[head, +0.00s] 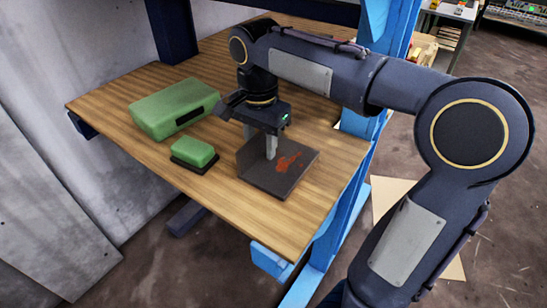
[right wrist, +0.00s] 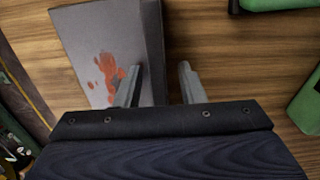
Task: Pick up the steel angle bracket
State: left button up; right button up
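The steel angle bracket (head: 283,178) is dark grey with an orange-red stain on its flat plate. It rests near the table's front right edge in the head view, with its other plate standing upright. It also shows in the right wrist view (right wrist: 88,42). My right gripper (head: 260,149) points down at the bracket's upright plate. In the right wrist view the gripper (right wrist: 158,68) is open, with one finger on each side of the upright plate. A gap shows on the right side; contact on the left is unclear. My left gripper is not in view.
A large green case (head: 174,107) and a smaller green block on a dark base (head: 194,152) lie left of the bracket on the wooden table (head: 130,92). A blue post (head: 350,190) stands at the table's right side. The table's front left is clear.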

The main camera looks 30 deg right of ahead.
grip_shut()
dwell(1.2)
jog(key=shift+r, duration=0.15)
